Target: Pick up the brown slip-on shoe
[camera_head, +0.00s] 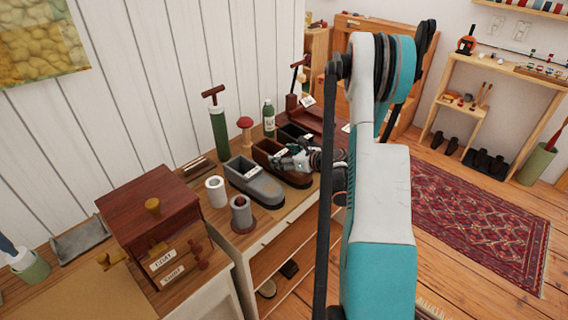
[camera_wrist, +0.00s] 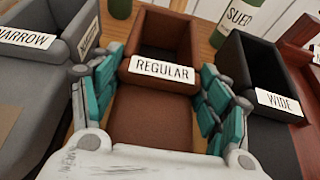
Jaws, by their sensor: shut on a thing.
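The brown slip-on shoe (camera_wrist: 160,110) is a blocky shoe form with an open box-like heel and a white label reading "REGULAR". It stands on the wooden cabinet top in the head view (camera_head: 267,149), between a grey shoe and a black one. My gripper (camera_wrist: 162,84) has its teal-padded fingers on both sides of the brown shoe and is shut on it. In the head view my gripper (camera_head: 297,160) covers part of the shoe's middle. I cannot tell any gap between the shoe and the cabinet top.
A grey shoe labelled "NARROW" (camera_head: 254,183) sits close on the left, a black shoe labelled "WIDE" (camera_wrist: 262,72) close on the right. A green bottle (camera_head: 268,116), red-topped stand (camera_head: 245,127) and green pump (camera_head: 219,132) stand behind. A white cup (camera_head: 216,192) is nearby.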

